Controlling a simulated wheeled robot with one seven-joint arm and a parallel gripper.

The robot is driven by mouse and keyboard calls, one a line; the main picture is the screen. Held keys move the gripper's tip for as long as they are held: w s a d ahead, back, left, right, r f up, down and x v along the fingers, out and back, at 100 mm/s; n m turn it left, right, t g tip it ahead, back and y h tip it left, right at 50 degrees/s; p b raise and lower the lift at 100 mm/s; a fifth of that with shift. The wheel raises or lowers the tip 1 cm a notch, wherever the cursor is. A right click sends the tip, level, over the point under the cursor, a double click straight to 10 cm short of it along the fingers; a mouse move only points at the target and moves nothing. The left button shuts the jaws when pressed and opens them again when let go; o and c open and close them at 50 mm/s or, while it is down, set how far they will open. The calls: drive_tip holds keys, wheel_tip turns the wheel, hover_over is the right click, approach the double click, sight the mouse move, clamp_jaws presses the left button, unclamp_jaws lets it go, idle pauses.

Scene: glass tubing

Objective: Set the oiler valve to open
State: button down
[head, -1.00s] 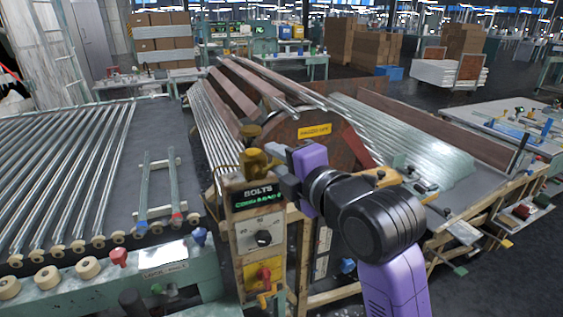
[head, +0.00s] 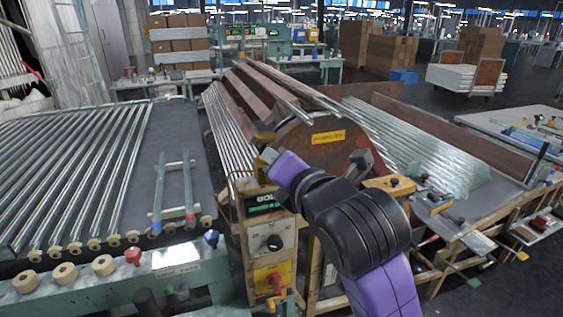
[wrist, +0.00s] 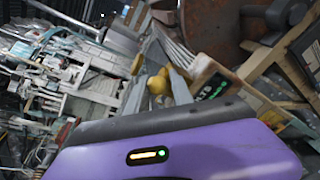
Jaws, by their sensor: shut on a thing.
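The oiler valve is a brass-yellow fitting (head: 263,138) on top of the control post, at the middle of the head view. My gripper (head: 267,158) reaches it from the right and is shut on part of it. The jaws hide much of the fitting in the head view. In the wrist view the brass body (wrist: 157,86) shows between and beside the grey fingers of my gripper (wrist: 168,82). I cannot tell the exact angle of its handle.
The post carries a dark sign (head: 262,204), a dial panel (head: 268,240) and a red-handled yellow panel (head: 272,279) below. A roller conveyor (head: 80,185) lies left. A bench with glass tubes (head: 420,150) lies right. A brown machine housing (head: 320,150) stands just behind.

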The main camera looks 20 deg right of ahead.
drive_tip(key=shift+a, duration=0.4)
drive_tip(key=c, duration=1.2)
unclamp_jaws()
drive_tip(key=shift+o, duration=0.2)
drive_tip(key=shift+d, duration=0.1)
drive_tip(key=s+r, duration=0.1)
drive_tip(key=s, duration=0.6)
drive_tip(key=shift+s+d+r, duration=0.15)
drive_tip(key=shift+s+r, duration=0.1)
drive_tip(key=shift+s, duration=0.1)
drive_tip(key=shift+c, duration=0.2)
